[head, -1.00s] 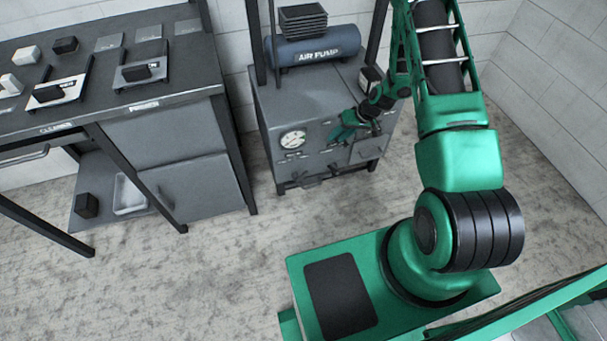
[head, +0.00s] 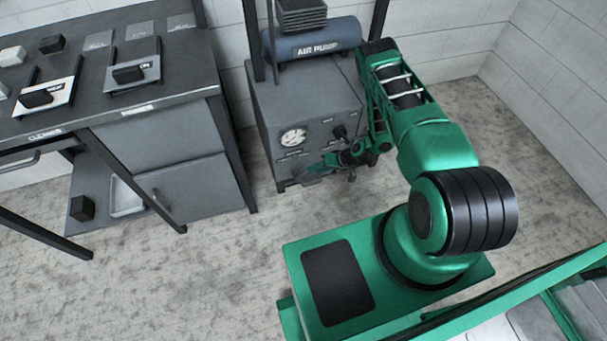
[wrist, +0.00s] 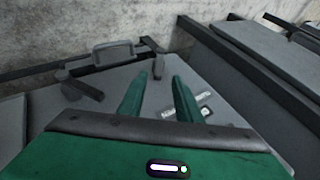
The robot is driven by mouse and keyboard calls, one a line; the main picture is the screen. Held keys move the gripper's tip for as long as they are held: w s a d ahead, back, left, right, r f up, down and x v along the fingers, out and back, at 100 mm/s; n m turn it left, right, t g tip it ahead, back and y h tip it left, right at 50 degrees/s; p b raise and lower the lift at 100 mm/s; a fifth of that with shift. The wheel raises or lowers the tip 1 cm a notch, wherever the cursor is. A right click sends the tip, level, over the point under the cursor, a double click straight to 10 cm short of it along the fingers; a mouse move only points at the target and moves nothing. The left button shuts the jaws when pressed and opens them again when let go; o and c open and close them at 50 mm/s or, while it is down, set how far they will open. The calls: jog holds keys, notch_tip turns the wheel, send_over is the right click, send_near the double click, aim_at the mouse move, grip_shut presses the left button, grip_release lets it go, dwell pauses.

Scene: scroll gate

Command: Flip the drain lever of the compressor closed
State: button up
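The compressor is a grey cabinet (head: 300,105) with a round white gauge (head: 292,138) on its front and a blue air pump tank (head: 318,48) on top. My gripper (head: 322,166) is low in front of the cabinet's front panel, right of and below the gauge. In the wrist view my gripper (wrist: 160,88) has its two green fingers apart with nothing seen between them. A dark lever-like part (wrist: 157,64) stands on the panel just beyond the fingertips. Another dark handle (wrist: 80,84) is left of it. I cannot tell which is the drain lever; my gripper hides part of the panel.
A dark knob (head: 340,131) sits on the panel above my gripper. A workbench (head: 185,90) with trays and blocks stands to the left. The concrete floor (head: 225,265) between my base and the furniture is clear.

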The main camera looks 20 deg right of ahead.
aim_at(306, 173)
jog(key=x, duration=0.9)
jog(key=shift+f, duration=0.2)
jog(key=shift+c, duration=0.3)
jog(key=shift+d, duration=0.1)
grip_shut()
